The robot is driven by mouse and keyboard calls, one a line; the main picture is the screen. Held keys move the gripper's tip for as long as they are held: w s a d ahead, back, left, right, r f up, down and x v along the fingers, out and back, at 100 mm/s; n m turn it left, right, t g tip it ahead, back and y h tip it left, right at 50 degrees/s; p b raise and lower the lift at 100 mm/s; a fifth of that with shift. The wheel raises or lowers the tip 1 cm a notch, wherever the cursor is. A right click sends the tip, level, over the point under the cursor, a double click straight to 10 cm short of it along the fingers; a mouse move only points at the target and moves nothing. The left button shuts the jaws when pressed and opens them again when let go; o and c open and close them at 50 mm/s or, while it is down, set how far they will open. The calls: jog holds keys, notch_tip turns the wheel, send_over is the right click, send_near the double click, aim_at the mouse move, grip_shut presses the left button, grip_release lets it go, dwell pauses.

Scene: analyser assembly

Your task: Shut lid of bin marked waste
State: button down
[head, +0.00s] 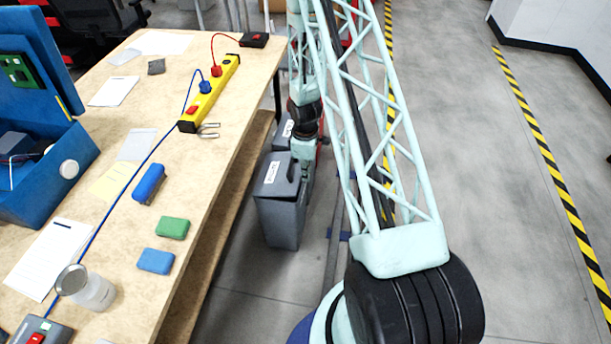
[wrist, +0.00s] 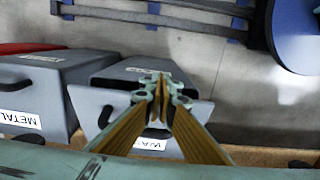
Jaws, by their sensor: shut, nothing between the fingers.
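The grey bin marked waste (wrist: 185,84) is in the middle of the wrist view. Its white label (wrist: 150,143) is partly hidden behind my fingers, with only the first letters showing. A grey panel with a dark handle crosses its near side; I cannot tell whether the lid is fully down. My gripper (wrist: 160,82) is shut and empty, with its fingertips over this bin; contact is unclear. In the head view my gripper (head: 303,172) is at the right of the nearer grey bin (head: 280,222), whose label is too small to read.
A bin marked metal (wrist: 65,85) stands just left of the waste bin in the wrist view. The workbench (head: 215,160) is left of the bins in the head view, holding a yellow power strip (head: 212,92) and blue case (head: 50,175). Open floor lies right, beyond my arm.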

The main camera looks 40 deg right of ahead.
jog(key=shift+s+d+f, duration=0.1)
jog(key=shift+d+f, duration=0.05)
jog(key=shift+f, duration=0.4)
jog(key=shift+d+f+p, duration=0.25)
jog(key=shift+f+p, duration=0.2)
jog(key=shift+p, duration=0.05)
dwell(0.4)
jog(key=shift+d+f+t+p, duration=0.35)
jog(key=shift+f+p, duration=0.2)
jog(key=shift+p, duration=1.6)
